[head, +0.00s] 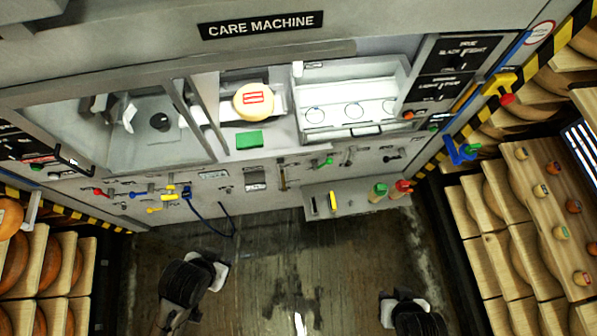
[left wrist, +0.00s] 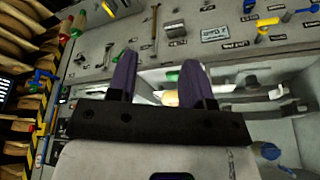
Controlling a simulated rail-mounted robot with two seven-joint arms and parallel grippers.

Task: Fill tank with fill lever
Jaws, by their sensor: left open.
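The care machine (head: 262,26) fills the back of the head view. A white basin (head: 350,112), possibly the tank, is at its upper right. Below the window is a panel with several small levers: a green-handled lever (head: 325,163), grey levers (head: 348,154), a red one (head: 102,192) and yellow ones (head: 155,210). Their labels are too small to read, so I cannot tell which is the fill lever. My left gripper (left wrist: 160,65) is open and empty, facing the panel, which appears upside down in the left wrist view. My right gripper (head: 408,308) is low, apart from the machine; its fingers are unclear.
A small shelf (head: 350,200) juts from the panel, with a yellow-handled tool (head: 333,201) and bottles with green (head: 379,190) and red (head: 402,187) tops. Cheese racks stand on both sides. The floor (head: 290,270) between is clear.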

